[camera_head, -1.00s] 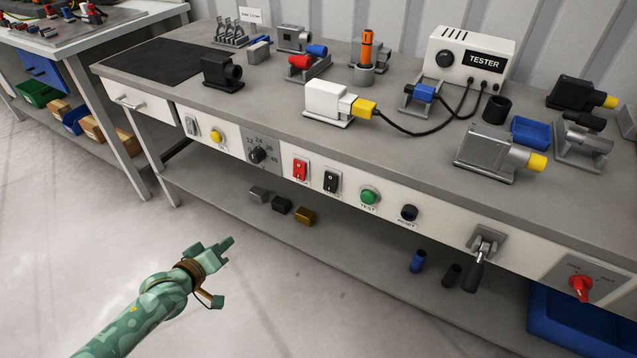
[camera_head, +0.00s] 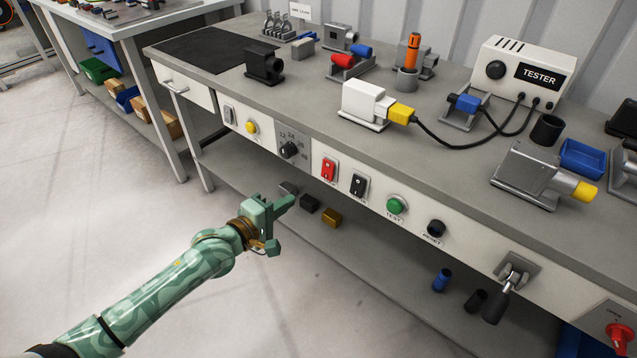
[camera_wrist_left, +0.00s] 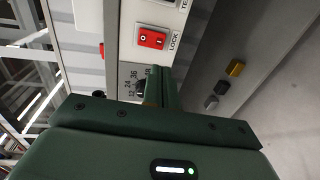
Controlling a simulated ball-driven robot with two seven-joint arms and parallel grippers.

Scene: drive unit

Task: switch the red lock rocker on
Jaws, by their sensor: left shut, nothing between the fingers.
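The red lock rocker (camera_head: 328,170) sits in the white front panel of the bench, left of a black rocker (camera_head: 359,186). In the left wrist view the red rocker (camera_wrist_left: 152,38) shows above my fingers, with a "LOCK" label beside it. Which way it is tipped is too small to tell. My left gripper (camera_head: 288,202) is shut and empty, in front of the bench, below and left of the red rocker and apart from it. Its shut fingers (camera_wrist_left: 161,88) point toward the panel in the left wrist view. My right gripper is not in view.
A rotary dial (camera_head: 289,150) and a yellow button (camera_head: 251,127) are left of the rocker. A green button (camera_head: 397,205), a black button (camera_head: 436,228) and a lever (camera_head: 504,290) are to the right. The lower shelf (camera_head: 390,270) juts out below. Floor in front is clear.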

